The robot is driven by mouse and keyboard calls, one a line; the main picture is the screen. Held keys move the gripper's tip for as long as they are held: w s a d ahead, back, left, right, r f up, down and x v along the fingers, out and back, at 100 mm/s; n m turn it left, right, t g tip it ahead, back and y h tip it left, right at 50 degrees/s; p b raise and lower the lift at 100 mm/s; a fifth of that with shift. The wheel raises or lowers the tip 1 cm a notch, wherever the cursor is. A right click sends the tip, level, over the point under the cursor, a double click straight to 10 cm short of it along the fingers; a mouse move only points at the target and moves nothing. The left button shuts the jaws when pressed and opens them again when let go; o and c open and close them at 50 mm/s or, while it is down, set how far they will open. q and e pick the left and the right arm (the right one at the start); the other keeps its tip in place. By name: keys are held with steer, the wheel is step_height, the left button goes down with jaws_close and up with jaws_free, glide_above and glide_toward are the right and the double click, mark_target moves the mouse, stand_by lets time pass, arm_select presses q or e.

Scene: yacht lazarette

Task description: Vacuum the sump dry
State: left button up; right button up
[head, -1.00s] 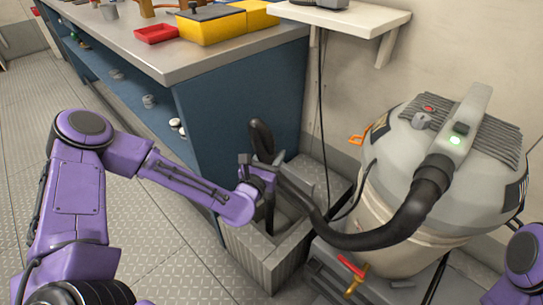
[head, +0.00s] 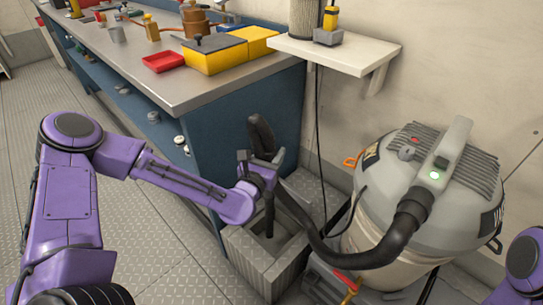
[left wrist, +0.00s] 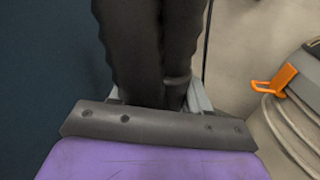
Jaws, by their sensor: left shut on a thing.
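The grey shop vacuum (head: 375,205) stands at the right, with a green light lit on its top. Its black ribbed hose (head: 385,245) curves left to my left gripper (head: 263,168). My left gripper is shut on the hose's wand end; in the left wrist view the black hose (left wrist: 135,45) fills the space beyond the gripper. The wand (head: 269,218) points down into the opening of the sump (head: 238,250), a grey box-like well in the floor area beside the bench. The sump's bottom and any water are not clear. My right gripper is out of view.
A blue workbench (head: 235,120) stands behind and left of the sump, with a red tray (head: 163,62) and yellow bins (head: 215,58) on top. A white wall shelf (head: 335,48) is above. Treaded floor (head: 150,245) is clear at the left.

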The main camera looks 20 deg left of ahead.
arm_select(q)
step_height(320, 180, up, 18)
steer(key=p, duration=1.2)
steer(key=shift+f, duration=0.15)
